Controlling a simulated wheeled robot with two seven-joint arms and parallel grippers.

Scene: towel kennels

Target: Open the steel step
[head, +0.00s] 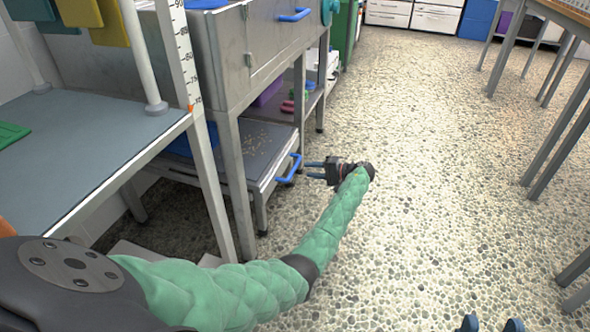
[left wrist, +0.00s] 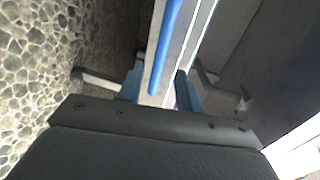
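The steel step (head: 250,146) is a low platform with a dark top strewn with small bits, under the steel cabinet at left of centre. Its blue handle (head: 290,169) sits on the side facing the aisle. My left gripper (head: 307,170) is open, fingers pointing at the handle, with a small gap in the head view. In the left wrist view the blue handle bar (left wrist: 171,42) runs between the open fingers of this gripper (left wrist: 160,82); contact cannot be told. My right gripper (head: 492,325) shows only its two blue fingertips, apart, at the bottom edge.
The steel cabinet (head: 225,60) stands on legs around the step. A grey-topped table (head: 90,140) with a height scale on its post is nearer left. A lower shelf behind holds a purple bin (head: 268,93). The pebbled floor (head: 430,150) is clear to the right, up to table legs.

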